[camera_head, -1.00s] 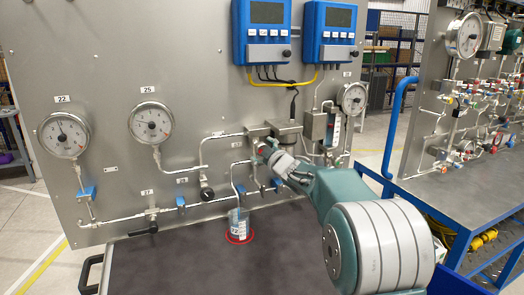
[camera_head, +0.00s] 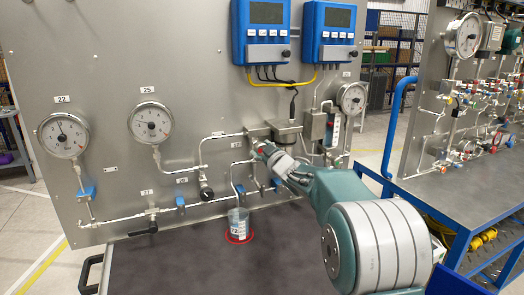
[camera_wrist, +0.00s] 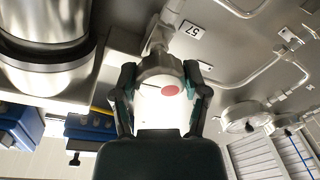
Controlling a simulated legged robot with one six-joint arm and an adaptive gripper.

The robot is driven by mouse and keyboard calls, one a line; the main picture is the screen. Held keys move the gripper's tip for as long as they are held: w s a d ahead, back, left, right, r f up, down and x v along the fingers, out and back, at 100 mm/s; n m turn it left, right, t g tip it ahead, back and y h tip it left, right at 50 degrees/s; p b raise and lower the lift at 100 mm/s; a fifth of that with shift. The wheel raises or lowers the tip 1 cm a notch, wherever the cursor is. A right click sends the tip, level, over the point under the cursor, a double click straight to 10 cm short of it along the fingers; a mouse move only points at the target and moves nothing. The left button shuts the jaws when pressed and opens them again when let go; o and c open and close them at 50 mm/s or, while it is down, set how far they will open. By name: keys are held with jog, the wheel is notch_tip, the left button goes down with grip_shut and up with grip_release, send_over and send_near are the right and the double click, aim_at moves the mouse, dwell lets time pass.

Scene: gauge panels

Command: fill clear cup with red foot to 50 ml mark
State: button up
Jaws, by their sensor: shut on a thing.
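The clear cup (camera_head: 238,220) stands upright on the dark bench top, on its red foot (camera_head: 239,238). A thin pipe (camera_head: 235,182) on the panel comes down to just above it. The cup has markings, too small to read, and its liquid level cannot be told. My gripper (camera_head: 264,151) is at the panel, above and right of the cup. In the wrist view my gripper (camera_wrist: 160,92) is shut on a round pale knob (camera_wrist: 158,100) with a red dot, one finger on each side. The knob's lower part is hidden by my gripper.
Gauges (camera_head: 64,135) and valves with blue handles (camera_head: 85,193) are on the panel to the left. Two blue display boxes (camera_head: 262,33) are above. A second bench (camera_head: 455,185) stands at right. The dark bench top (camera_head: 180,265) is clear around the cup.

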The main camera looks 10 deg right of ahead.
jog(key=shift+f+m, duration=0.15)
jog(key=shift+m, duration=0.15)
jog(key=o, duration=1.1)
jog(key=shift+w, duration=0.1)
jog(key=shift+o, duration=0.2)
jog(key=shift+a, duration=0.1)
jog(key=v, duration=1.2)
jog(key=shift+f, duration=0.1)
